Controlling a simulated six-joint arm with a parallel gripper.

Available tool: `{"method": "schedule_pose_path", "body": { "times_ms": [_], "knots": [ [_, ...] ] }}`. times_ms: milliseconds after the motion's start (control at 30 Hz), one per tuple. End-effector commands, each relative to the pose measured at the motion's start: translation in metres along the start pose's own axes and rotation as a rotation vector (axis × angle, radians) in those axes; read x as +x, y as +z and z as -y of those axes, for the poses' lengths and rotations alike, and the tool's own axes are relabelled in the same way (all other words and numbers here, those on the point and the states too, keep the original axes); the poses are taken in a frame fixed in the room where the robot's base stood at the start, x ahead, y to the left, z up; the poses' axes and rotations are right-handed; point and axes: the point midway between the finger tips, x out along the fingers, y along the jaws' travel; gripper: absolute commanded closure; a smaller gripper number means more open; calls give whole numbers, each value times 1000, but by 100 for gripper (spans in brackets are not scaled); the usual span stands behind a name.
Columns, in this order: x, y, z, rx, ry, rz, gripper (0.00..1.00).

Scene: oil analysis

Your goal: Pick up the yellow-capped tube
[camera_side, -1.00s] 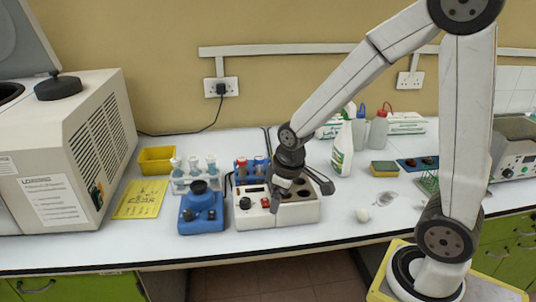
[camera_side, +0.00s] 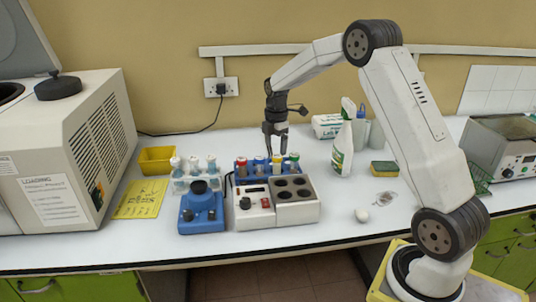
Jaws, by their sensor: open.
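The yellow-capped tube (camera_side: 277,161) stands upright in a blue rack (camera_side: 249,180) behind the white block heater. Its cap shows small, and its lower part is hidden by the heater. Other tubes share the rack: a red-capped tube (camera_side: 241,163) at the left and a green-capped tube (camera_side: 293,158) at the right. My gripper (camera_side: 276,149) points straight down with its fingers apart, just above the yellow cap. It holds nothing. I cannot tell whether the fingers are around the cap or still above it.
The white block heater (camera_side: 259,213) with dark wells stands in front of the rack. A spray bottle (camera_side: 342,150) and sponge (camera_side: 384,169) stand right; bench between is clear.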

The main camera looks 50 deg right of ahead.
Motion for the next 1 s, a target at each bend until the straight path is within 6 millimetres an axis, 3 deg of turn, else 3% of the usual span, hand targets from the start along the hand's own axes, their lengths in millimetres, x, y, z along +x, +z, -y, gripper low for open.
{"method": "schedule_pose_path", "body": {
  "times_ms": [200, 1000],
  "knots": [
    [1, 16, -9, -82, -13, -2, 10],
    [31, 15, -9, -87, -15, -3, 10]
  ]
}}
